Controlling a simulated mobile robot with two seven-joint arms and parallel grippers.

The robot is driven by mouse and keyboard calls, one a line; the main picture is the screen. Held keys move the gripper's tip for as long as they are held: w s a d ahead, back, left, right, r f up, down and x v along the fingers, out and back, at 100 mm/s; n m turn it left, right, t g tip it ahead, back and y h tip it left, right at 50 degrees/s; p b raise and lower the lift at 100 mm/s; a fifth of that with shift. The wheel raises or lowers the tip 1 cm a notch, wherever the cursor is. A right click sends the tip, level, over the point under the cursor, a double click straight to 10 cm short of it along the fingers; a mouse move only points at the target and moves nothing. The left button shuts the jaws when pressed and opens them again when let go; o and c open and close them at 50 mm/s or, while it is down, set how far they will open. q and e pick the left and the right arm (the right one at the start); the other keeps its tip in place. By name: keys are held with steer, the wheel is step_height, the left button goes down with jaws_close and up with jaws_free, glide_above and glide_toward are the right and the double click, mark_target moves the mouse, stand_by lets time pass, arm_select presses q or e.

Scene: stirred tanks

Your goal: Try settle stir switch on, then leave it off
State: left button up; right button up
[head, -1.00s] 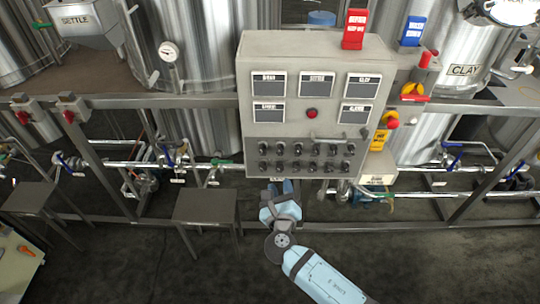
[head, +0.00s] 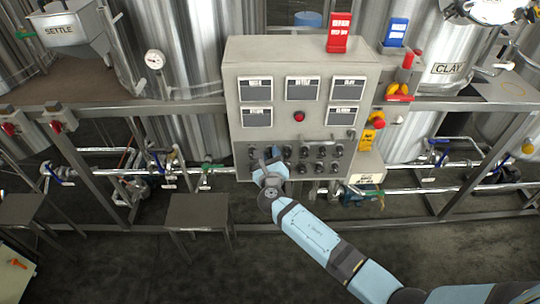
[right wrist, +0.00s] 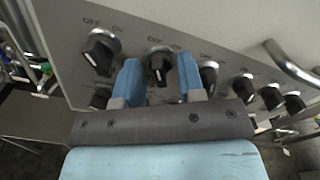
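A grey control panel (head: 238,95) carries two rows of black rotary switches, with OFF and ON labels readable in the right wrist view. My right gripper (head: 266,156) is at the left part of the upper row. In the right wrist view its two blue fingers (right wrist: 161,80) stand on either side of a black switch (right wrist: 158,63), the second from the left in that row. The fingers look apart from the knob, with small gaps. Which switch is the settle stir one cannot be read. The settle tank's sign (head: 58,30) is at top left. My left gripper is out of view.
Neighbouring switches (right wrist: 101,50) sit close on both sides of the fingers. A metal handle bar (right wrist: 290,62) juts out at the right of the panel. A small grey table (head: 196,211) stands below left.

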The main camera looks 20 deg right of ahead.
jaws_close()
steer(key=shift+f+m, duration=0.1)
steer(key=shift+m, duration=0.3)
steer(key=m+b, duration=0.3)
steer(key=m, duration=0.1)
steer(key=shift+f+m, duration=0.1)
steer(key=shift+m, duration=0.2)
steer(key=m+b, duration=0.2)
steer(key=m, duration=0.1)
steer(key=shift+m+b, duration=1.1)
steer(key=shift+m, duration=0.6)
